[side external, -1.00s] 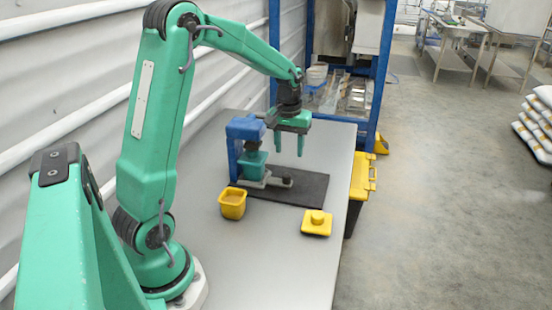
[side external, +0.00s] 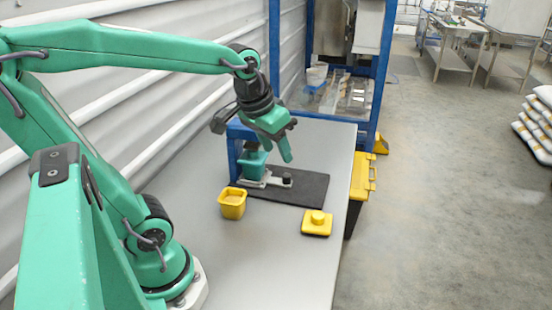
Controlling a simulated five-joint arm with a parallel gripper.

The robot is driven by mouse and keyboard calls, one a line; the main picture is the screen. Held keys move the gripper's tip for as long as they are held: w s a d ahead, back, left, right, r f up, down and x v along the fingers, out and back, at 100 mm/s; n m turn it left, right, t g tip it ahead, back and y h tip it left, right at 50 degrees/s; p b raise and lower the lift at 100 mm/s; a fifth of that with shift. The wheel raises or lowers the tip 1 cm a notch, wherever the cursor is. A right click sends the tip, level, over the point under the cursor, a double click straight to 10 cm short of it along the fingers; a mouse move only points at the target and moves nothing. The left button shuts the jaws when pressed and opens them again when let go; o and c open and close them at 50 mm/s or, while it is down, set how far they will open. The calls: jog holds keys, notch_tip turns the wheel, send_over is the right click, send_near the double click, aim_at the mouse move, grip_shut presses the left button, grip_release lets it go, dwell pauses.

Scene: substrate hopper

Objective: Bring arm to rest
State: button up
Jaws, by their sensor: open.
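My gripper (side external: 277,153) is in the air, tilted, with its fingers apart and nothing seen between them. In the picture it overlaps the blue hopper stand (side external: 234,152) and hides part of its top. A teal cup (side external: 252,165) sits within the stand, above a grey base with a small dark knob (side external: 287,180). My arm is bent, with its upper link drawn back toward the left and the forearm reaching over the table.
The stand is on a dark mat (side external: 312,188) on the grey table (side external: 275,265). A yellow pot with brownish contents (side external: 232,203) and a yellow lid-like piece (side external: 316,222) are in front. A yellow-topped box (side external: 362,180) stands beside the table. The front table is clear.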

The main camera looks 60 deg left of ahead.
jog(key=s+d+m+t, duration=0.1)
jog(key=s+d+m, duration=0.1)
jog(key=s, duration=0.4)
jog(key=shift+d+h, duration=0.3)
jog(key=shift+d, duration=0.45)
jog(key=shift+s+f, duration=0.1)
